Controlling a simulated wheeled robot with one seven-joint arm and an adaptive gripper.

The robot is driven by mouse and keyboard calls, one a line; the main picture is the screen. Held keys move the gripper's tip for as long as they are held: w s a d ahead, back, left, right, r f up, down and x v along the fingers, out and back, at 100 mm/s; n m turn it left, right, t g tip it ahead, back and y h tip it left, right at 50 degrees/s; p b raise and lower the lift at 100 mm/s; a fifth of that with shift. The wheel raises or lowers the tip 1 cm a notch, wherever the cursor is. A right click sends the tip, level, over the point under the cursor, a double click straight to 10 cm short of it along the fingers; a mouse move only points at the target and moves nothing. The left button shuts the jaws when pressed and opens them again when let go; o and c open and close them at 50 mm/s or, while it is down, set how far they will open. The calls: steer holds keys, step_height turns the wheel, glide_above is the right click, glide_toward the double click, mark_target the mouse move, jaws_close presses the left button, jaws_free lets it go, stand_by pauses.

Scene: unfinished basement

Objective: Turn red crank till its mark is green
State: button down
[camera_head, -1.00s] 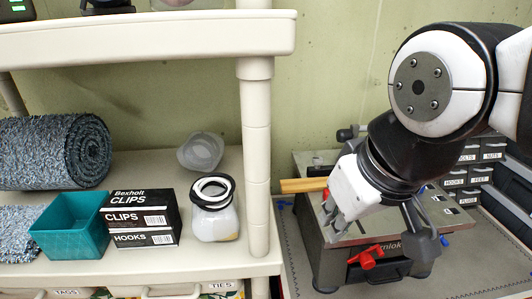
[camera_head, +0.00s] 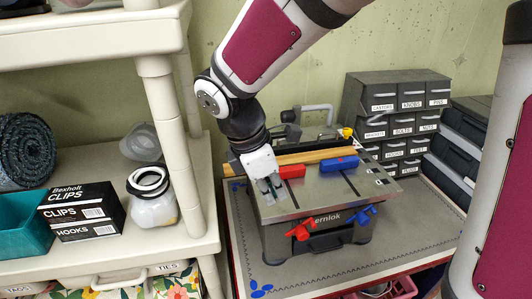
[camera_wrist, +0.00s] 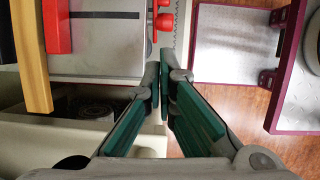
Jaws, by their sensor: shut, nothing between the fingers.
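The red crank (camera_head: 301,230) is on the front face of a grey bench machine (camera_head: 325,197) with a flat metal top. It also shows as red knobs at the machine's edge in the wrist view (camera_wrist: 164,20). My gripper (camera_head: 270,197) is shut and empty over the left front part of the top, above and left of the red crank and apart from it. Its fingertips meet in the wrist view (camera_wrist: 164,75). No coloured mark for the crank can be made out. A similar blue crank (camera_head: 365,214) is to the right on the same front.
A red block (camera_head: 291,171), a blue block (camera_head: 339,163) and a wooden strip (camera_head: 320,155) lie on the machine's top. Labelled drawers (camera_head: 398,118) stand behind. A shelf post (camera_head: 170,135) is close left of my arm. The mat in front is clear.

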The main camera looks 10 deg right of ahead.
glide_toward(303, 226)
step_height(303, 226, down, 4)
steer(key=a, duration=0.2)
steer(key=shift+s+d+f, duration=0.1)
steer(key=shift+d+f, duration=0.25)
steer(key=shift+d, duration=0.25)
steer(key=shift+d+f, duration=0.3)
steer(key=shift+d, duration=0.35)
steer(key=shift+d+f, duration=0.35)
steer(key=shift+d, duration=0.3)
steer(key=shift+d+p, duration=0.1)
steer(key=shift+p, duration=0.2)
